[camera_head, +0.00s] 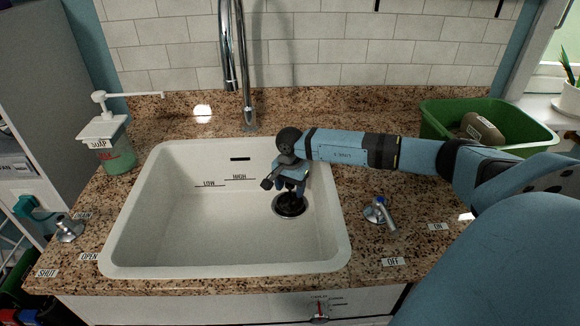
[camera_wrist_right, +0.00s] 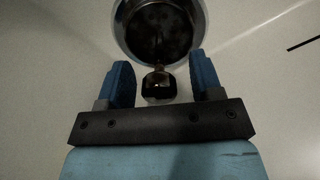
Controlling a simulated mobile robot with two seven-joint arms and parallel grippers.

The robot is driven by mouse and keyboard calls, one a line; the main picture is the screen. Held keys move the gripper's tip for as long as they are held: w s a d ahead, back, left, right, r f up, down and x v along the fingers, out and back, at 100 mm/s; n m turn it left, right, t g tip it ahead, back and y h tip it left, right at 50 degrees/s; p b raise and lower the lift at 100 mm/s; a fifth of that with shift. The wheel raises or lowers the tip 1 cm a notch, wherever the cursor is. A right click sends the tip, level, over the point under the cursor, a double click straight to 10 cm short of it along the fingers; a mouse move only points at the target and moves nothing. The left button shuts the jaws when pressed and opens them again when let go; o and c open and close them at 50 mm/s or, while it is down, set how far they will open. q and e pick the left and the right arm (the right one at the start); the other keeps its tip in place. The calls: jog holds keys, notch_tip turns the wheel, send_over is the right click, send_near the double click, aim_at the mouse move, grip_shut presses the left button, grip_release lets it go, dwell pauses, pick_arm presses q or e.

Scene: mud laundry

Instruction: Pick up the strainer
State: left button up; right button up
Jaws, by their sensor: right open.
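The dark strainer (camera_head: 289,208) sits in the round metal-rimmed drain at the right side of the white sink's floor. In the right wrist view the dark inside of the drain with the strainer (camera_wrist_right: 158,30) is ahead of the fingers. A small dark knob (camera_wrist_right: 158,84), seemingly the strainer's, shows between the two blue fingers. My right gripper (camera_head: 288,188) reaches down into the sink over the drain. Its fingers (camera_wrist_right: 162,75) are open, one on each side of the knob, with gaps visible. My left gripper is not in view.
The white sink (camera_head: 190,262) is otherwise empty. A chrome faucet (camera_head: 245,80) rises behind it. A soap dispenser (camera_head: 112,150) stands left, a green tub (camera_head: 470,108) at the back right. Small handles sit on the counter, one right (camera_head: 380,212), one left (camera_head: 68,230).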

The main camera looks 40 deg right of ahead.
grip_shut()
dwell(0.3)
